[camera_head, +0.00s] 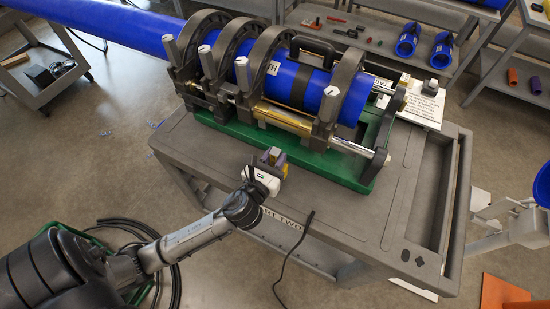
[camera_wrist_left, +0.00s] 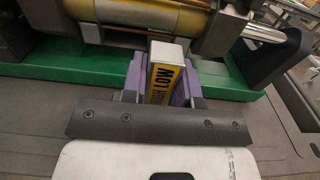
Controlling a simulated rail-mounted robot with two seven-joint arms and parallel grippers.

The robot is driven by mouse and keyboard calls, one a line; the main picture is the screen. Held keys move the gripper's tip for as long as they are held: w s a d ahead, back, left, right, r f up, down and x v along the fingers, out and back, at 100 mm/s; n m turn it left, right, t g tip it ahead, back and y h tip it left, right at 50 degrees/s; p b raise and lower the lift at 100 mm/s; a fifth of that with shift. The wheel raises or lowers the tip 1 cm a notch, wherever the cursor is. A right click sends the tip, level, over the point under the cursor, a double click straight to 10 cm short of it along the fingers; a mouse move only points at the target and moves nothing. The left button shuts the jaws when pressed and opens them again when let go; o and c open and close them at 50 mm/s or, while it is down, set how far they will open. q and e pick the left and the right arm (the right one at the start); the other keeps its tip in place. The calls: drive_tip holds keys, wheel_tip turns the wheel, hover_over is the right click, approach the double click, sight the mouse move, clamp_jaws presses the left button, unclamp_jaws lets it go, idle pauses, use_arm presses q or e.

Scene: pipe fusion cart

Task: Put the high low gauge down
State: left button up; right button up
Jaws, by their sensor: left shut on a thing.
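The high low gauge (camera_wrist_left: 165,75) is a small box with a yellow face and black lettering and a light top. My left gripper (camera_wrist_left: 163,92) is shut on it, with purple pads on either side. I cannot tell whether the gauge touches the cart top. My right gripper is not in view.
The fusion machine with its clamp rings (camera_head: 275,60) and blue pipe (camera_head: 310,85) fills the back of the cart. Bare cart top lies right of the gripper. A black cable (camera_head: 290,262) hangs over the front edge. A white sheet (camera_head: 420,103) lies at the back right.

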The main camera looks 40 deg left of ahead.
use_arm(q)
drive_tip(key=o, duration=0.9)
drive_tip(key=shift+o, duration=0.2)
